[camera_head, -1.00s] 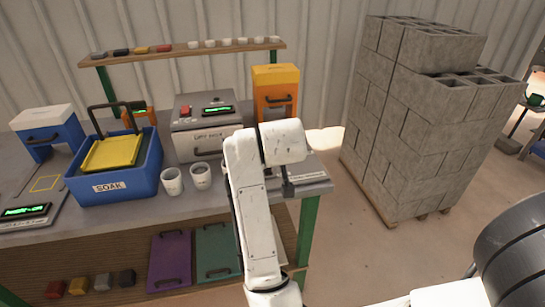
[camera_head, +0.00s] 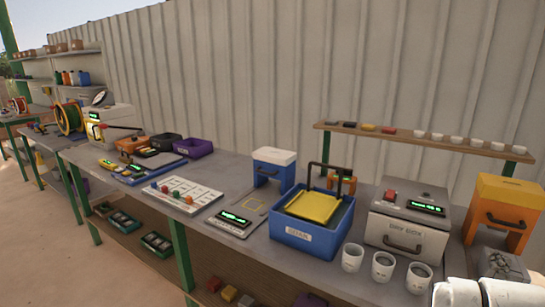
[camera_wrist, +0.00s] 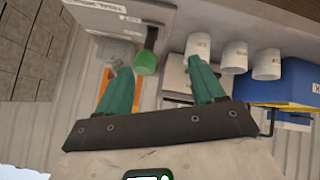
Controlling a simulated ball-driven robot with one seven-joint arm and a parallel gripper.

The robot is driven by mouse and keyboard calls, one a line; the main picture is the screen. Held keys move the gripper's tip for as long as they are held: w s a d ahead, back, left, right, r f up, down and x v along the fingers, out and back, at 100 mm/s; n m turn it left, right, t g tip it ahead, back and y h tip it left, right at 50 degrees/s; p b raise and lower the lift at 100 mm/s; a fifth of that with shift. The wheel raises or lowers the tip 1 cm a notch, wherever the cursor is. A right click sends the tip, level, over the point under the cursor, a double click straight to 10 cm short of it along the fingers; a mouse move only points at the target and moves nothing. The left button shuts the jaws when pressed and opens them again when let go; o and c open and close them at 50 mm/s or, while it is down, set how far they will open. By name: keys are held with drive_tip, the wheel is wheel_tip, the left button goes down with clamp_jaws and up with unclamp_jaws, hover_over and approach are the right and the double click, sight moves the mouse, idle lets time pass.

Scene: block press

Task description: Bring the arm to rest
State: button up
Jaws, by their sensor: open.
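My gripper (camera_wrist: 161,78) shows in the wrist view with its two green fingers spread apart, and I see nothing held between them. A round green knob (camera_wrist: 146,62) on a dark stem shows between the fingertips; I cannot tell how far beyond them it is. My white arm (camera_head: 478,292) shows only at the lower right corner of the head view, and its gripper is out of that picture. Several things of the bench, such as white cups (camera_wrist: 233,56) and a blue tub (camera_wrist: 283,90), appear past the fingers in the wrist view.
The long grey workbench (camera_head: 228,175) runs along a corrugated wall. Near my arm stand white cups (camera_head: 382,267), a grey oven-like box (camera_head: 406,221), an orange box (camera_head: 503,212) and a blue soak tub (camera_head: 302,240). Concrete blocks (camera_wrist: 30,45) show in the wrist view.

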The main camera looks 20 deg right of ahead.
drive_tip(key=s+a+f+n+g+y, duration=0.2)
drive_tip(key=s+a+f+y, duration=0.1)
drive_tip(key=s+a+f, duration=0.5)
drive_tip(key=s+a+f+n+g+y, duration=0.2)
drive_tip(key=s+a+f, duration=0.6)
drive_tip(key=a+f, duration=0.5)
drive_tip(key=shift+s+a+f+n+y, duration=0.45)
drive_tip(key=shift+n+y, duration=0.25)
drive_tip(key=shift+y, duration=0.3)
